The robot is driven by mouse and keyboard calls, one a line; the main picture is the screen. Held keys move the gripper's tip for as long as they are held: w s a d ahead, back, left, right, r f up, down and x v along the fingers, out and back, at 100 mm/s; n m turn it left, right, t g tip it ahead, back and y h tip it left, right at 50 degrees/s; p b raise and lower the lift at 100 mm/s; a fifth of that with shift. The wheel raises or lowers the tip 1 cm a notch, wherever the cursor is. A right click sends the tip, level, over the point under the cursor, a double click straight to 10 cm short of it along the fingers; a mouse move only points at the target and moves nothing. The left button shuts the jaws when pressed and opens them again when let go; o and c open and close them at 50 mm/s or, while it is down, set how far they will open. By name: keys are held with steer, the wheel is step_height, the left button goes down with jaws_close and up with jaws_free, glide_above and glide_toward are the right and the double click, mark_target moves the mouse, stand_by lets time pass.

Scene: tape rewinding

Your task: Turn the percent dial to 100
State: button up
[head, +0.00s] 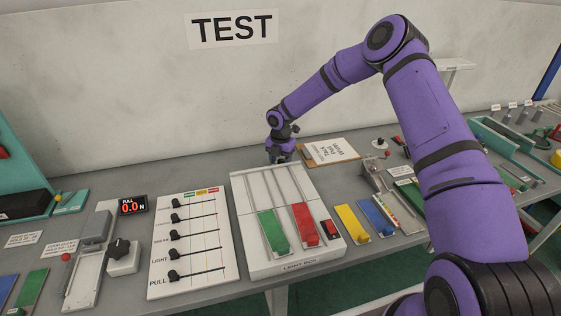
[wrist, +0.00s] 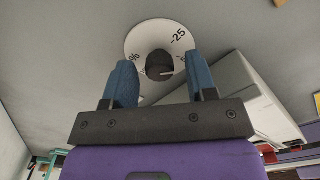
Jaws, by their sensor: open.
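The percent dial shows in the wrist view as a round white disc (wrist: 148,38) with "-25" and a "%" sign printed on it. A dark knob (wrist: 160,64) stands at its middle. My gripper (wrist: 160,74) is open, with one blue finger to the left of the knob and one to the right. Whether the fingers touch the knob I cannot tell. In the head view my gripper (head: 280,158) is low at the back of the table, behind the light box (head: 258,250). The dial is not distinguishable there. The knob's exact setting is unclear.
The white light box, with green (head: 272,232) and red (head: 305,225) sliders, stands just in front of my gripper. A clipboard (head: 332,151) lies to the right. A slider panel (head: 190,245) and a black knob on a white base (head: 122,256) are to the left.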

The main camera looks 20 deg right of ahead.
steer(key=shift+f, duration=0.2)
steer(key=c, duration=0.9)
